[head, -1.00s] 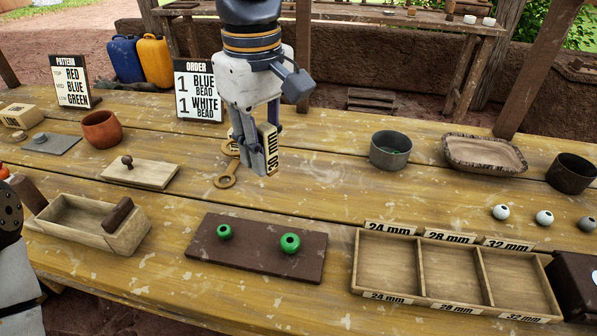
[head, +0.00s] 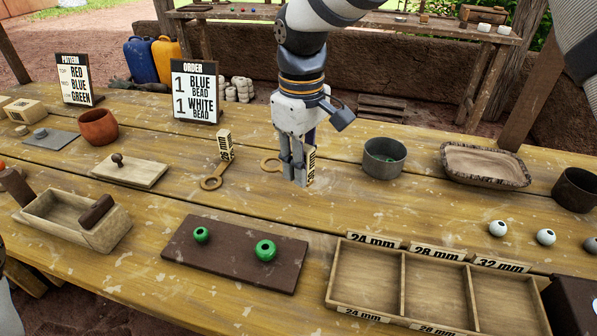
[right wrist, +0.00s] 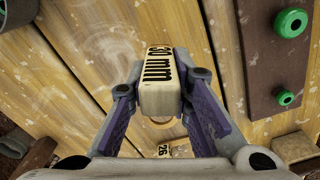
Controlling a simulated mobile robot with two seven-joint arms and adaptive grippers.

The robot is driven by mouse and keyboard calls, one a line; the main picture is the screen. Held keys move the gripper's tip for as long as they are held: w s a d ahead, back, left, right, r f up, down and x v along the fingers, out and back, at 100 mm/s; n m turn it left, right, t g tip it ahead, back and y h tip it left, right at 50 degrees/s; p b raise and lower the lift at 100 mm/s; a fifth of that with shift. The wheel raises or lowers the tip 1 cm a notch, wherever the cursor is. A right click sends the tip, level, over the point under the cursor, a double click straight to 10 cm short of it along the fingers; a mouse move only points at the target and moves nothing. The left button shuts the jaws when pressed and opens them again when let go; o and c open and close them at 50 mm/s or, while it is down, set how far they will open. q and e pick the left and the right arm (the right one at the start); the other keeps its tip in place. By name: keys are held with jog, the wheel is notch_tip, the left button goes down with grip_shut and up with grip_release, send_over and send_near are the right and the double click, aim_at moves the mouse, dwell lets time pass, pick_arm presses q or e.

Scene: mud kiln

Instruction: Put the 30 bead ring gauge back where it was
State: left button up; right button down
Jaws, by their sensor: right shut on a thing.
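The 30 bead ring gauge has a pale block marked "30 mm" (right wrist: 158,88) in the right wrist view. In the head view its block (head: 310,163) is between the fingers of my right gripper (head: 299,182), with its wooden ring (head: 271,164) to the left. My right gripper is shut on the block, low over the table; I cannot tell whether the gauge touches the wood. A second ring gauge (head: 212,183) lies to its left with its block upright; its "26" tag (right wrist: 163,151) shows in the right wrist view. My left gripper is not in view.
A dark board (head: 225,262) with two green beads lies in front. The three-compartment sorting tray (head: 400,285) is front right. A grey bowl (head: 384,158) stands right of the gripper. A stamp board (head: 130,172) lies left. Bare table lies between gripper and bowl.

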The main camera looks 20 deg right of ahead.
aim_at(306, 194)
jog(key=shift+w+d+f, duration=0.2)
jog(key=shift+d+f, duration=0.05)
jog(key=shift+f, duration=0.15)
jog(key=shift+w+d+f, duration=0.1)
jog(key=shift+d+f, duration=0.1)
jog(key=shift+f, duration=0.75)
jog(key=shift+w+d+f, duration=0.1)
jog(key=shift+d+f, duration=0.05)
jog(key=shift+f, duration=0.75)
jog(key=shift+s+f, duration=0.1)
jog(key=shift+f, duration=0.05)
jog(key=c, duration=1.5)
grip_release()
jog(key=shift+o, duration=0.2)
notch_tip(306, 194, up, 12)
jog(key=shift+r, duration=0.2)
